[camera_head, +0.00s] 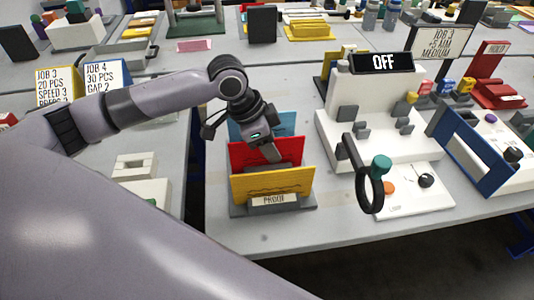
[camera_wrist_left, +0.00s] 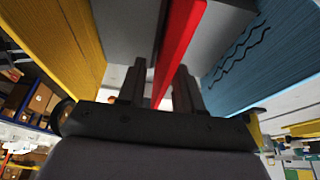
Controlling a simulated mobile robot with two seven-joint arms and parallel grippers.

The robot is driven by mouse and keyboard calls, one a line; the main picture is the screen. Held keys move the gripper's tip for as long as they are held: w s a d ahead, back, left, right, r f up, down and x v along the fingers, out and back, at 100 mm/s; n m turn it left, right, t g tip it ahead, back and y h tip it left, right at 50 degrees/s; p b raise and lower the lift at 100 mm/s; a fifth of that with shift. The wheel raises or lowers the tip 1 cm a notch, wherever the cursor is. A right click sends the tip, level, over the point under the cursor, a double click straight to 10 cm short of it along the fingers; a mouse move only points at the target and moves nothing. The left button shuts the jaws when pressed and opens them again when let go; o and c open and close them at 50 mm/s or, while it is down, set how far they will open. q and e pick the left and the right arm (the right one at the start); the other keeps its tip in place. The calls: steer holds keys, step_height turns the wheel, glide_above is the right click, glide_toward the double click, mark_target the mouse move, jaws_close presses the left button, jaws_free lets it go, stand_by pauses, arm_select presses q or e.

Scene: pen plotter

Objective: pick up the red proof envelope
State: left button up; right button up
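The red proof envelope (camera_head: 288,150) stands upright in a rack marked PROOF (camera_head: 272,199). It is between a yellow envelope (camera_head: 272,184) in front and a blue one (camera_head: 284,122) behind. My left gripper (camera_head: 266,154) points down at the red envelope's top edge. In the left wrist view, the red envelope (camera_wrist_left: 181,40) runs between the two fingers (camera_wrist_left: 160,85), one on each side, with a narrow gap showing. The fingers look open around it, not closed on it. My right gripper is not in view.
In the wrist view, the yellow envelope (camera_wrist_left: 58,45) and blue envelope (camera_wrist_left: 250,55) stand close on either side of the gripper. A white plotter with an OFF display (camera_head: 382,63) stands right of the rack. Bare table (camera_head: 240,236) lies in front.

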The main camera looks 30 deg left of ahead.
arm_select(q)
steer(key=shift+f+p, duration=0.25)
steer(key=shift+p, duration=0.15)
stand_by(0.3)
jaws_close()
